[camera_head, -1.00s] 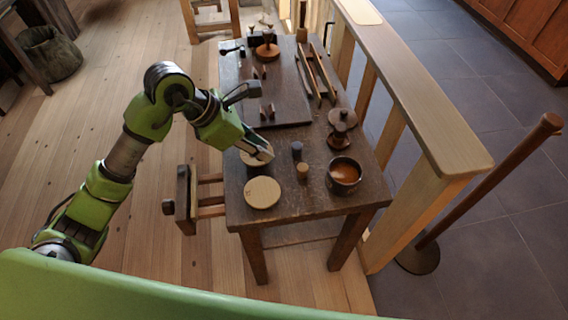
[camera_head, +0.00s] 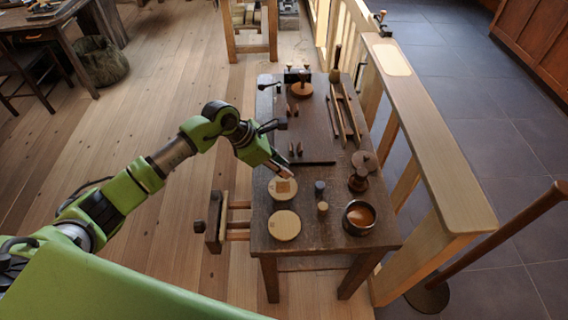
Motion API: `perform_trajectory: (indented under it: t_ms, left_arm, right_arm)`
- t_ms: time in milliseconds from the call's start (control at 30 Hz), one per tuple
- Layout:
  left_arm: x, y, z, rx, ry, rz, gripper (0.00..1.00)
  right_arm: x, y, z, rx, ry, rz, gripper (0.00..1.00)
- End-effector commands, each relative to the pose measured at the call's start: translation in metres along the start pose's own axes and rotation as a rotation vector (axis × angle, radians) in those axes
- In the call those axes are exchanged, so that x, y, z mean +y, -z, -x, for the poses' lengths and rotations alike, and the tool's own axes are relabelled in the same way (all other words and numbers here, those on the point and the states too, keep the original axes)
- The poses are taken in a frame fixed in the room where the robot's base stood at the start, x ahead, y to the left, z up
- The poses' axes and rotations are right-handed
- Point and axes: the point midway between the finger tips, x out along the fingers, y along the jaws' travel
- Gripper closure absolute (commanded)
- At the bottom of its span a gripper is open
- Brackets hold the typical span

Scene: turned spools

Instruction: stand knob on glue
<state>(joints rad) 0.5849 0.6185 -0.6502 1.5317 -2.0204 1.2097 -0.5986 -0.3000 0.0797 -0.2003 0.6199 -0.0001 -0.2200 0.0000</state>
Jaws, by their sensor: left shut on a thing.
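My left gripper (camera_head: 284,172) reaches in from the left, fingers pointing down over the far edge of the upper pale round disc (camera_head: 275,194). It is shut on a small brownish thing, seemingly the knob, mostly hidden by the fingers. A tan square patch, perhaps the glue (camera_head: 283,187), shows on this disc just below the fingertips. I cannot tell whether the held thing touches the disc. A second pale disc (camera_head: 284,226) lies nearer the table's front. My right gripper is not in view.
On the dark table (camera_head: 335,235) stand a dark peg (camera_head: 320,187), a pale peg (camera_head: 323,208), a bowl of orange-brown stuff (camera_head: 358,217) and a dark turned spool (camera_head: 358,181). A dark raised board and tools fill the back. A wooden railing (camera_head: 440,165) runs along the right.

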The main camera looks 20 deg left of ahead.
Motion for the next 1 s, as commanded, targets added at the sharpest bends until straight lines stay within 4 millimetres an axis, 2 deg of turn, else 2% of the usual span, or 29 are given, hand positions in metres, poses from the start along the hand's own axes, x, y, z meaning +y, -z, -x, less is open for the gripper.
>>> perform_trajectory:
  t_ms: [700,1000]
  left_arm:
    - [0.0,0.029,-0.046,-0.001,0.0,0.001,0.91]
    - [0.0,0.035,-0.054,0.0,0.0,0.001,0.91]
  right_arm:
    - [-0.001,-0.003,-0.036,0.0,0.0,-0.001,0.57]
    - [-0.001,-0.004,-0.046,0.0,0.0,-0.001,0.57]
